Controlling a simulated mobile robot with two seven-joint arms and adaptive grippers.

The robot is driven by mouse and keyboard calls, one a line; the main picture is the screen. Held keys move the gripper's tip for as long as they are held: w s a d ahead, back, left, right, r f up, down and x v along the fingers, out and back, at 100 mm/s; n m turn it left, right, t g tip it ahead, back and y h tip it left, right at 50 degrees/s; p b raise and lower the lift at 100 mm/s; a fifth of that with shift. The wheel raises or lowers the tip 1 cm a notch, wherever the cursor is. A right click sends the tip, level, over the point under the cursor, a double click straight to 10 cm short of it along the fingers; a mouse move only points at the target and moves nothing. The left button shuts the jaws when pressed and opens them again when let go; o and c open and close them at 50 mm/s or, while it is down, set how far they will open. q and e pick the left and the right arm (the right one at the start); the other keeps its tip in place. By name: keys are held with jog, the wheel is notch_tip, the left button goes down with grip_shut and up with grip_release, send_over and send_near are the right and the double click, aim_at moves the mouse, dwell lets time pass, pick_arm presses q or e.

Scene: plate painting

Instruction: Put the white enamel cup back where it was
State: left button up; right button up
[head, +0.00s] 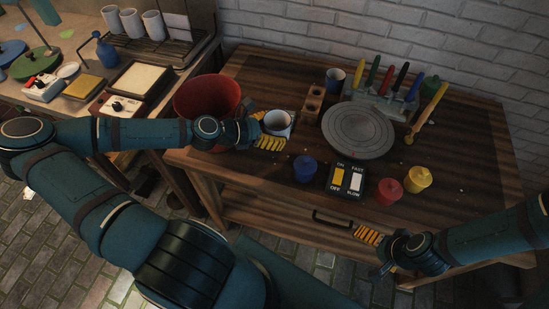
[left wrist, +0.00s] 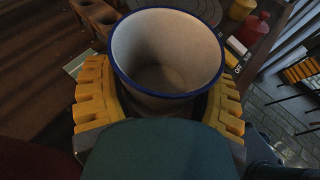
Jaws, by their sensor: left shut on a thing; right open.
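The white enamel cup (head: 277,121) has a dark blue rim and stands upright at the left part of the wooden table. In the left wrist view the cup (left wrist: 165,55) sits between the yellow fingers, its inside empty. My left gripper (head: 271,138) is shut on the cup; in the left wrist view its fingers (left wrist: 160,102) press on both sides. Whether the cup's bottom touches the table is hard to tell. My right gripper (head: 368,236) is open and empty in front of the table's front edge, near the drawer handle.
A red bucket (head: 207,98) stands just left of the cup. A wooden block with holes (head: 312,103), a grey turntable (head: 358,130) and a dark cup (head: 335,78) lie to the right. Blue (head: 304,168), red (head: 389,191) and yellow (head: 417,179) pots flank a switch panel (head: 347,179).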

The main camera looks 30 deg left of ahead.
pick_arm(q)
jog(key=b, duration=0.2)
send_over(273, 158)
notch_tip(273, 158, down, 6)
jog(key=shift+d+r, duration=0.1)
jog(key=shift+r, duration=0.15)
jog(key=shift+f+b, duration=0.65)
jog(key=shift+f, duration=1.65)
jog(key=shift+f, duration=0.1)
jog(key=o, duration=1.2)
jog(key=shift+o, duration=0.2)
jog(key=p+v, duration=0.1)
jog(key=v, duration=0.6)
jog(key=shift+s+p, duration=0.15)
jog(key=shift+p, duration=0.15)
